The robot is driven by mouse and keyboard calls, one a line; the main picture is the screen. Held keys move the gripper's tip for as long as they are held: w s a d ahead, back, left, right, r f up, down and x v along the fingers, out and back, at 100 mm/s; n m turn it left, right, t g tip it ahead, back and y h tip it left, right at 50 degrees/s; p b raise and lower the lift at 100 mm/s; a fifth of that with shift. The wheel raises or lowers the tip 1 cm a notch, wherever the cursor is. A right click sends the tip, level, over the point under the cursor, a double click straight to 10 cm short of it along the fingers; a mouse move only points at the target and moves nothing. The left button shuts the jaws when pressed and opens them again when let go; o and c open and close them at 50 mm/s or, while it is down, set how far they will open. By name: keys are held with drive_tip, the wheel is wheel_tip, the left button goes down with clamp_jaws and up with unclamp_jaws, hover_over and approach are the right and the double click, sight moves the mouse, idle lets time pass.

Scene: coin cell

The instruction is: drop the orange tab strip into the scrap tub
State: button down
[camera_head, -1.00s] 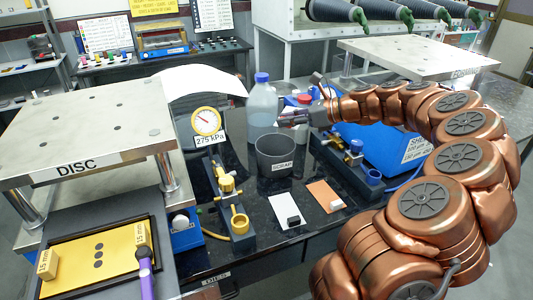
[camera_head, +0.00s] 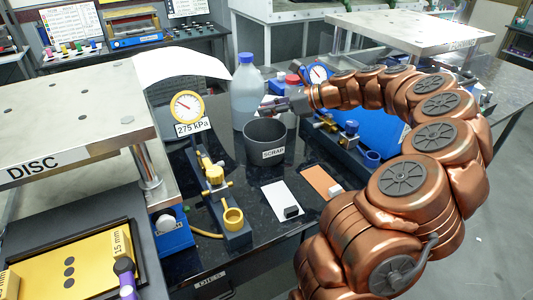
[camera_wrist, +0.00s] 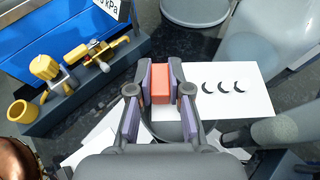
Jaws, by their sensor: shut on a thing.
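The scrap tub is the dark grey round container (camera_head: 258,138) marked SCRAP, standing on the black bench in the head view. My gripper (camera_head: 276,106) is just above its rim at the back. In the wrist view, my gripper (camera_wrist: 160,86) is shut on an orange tab (camera_wrist: 160,80). A white piece with dark crescent marks (camera_wrist: 238,100) extends right from beside the tab; it appears to be part of the strip, but the fingers hide the join. The strip is too small to make out in the head view. The tub's inside is mostly hidden.
A clear bottle with a blue cap (camera_head: 247,95) stands close behind the tub. White (camera_head: 281,200) and orange (camera_head: 319,181) cards lie in front.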

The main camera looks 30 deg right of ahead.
drive_tip(key=shift+f+b, duration=0.3)
drive_tip(key=shift+f, duration=0.3)
drive_tip(key=c, duration=1)
unclamp_jaws()
drive_tip(key=v, duration=1.2)
drive_tip(key=shift+r, duration=0.15)
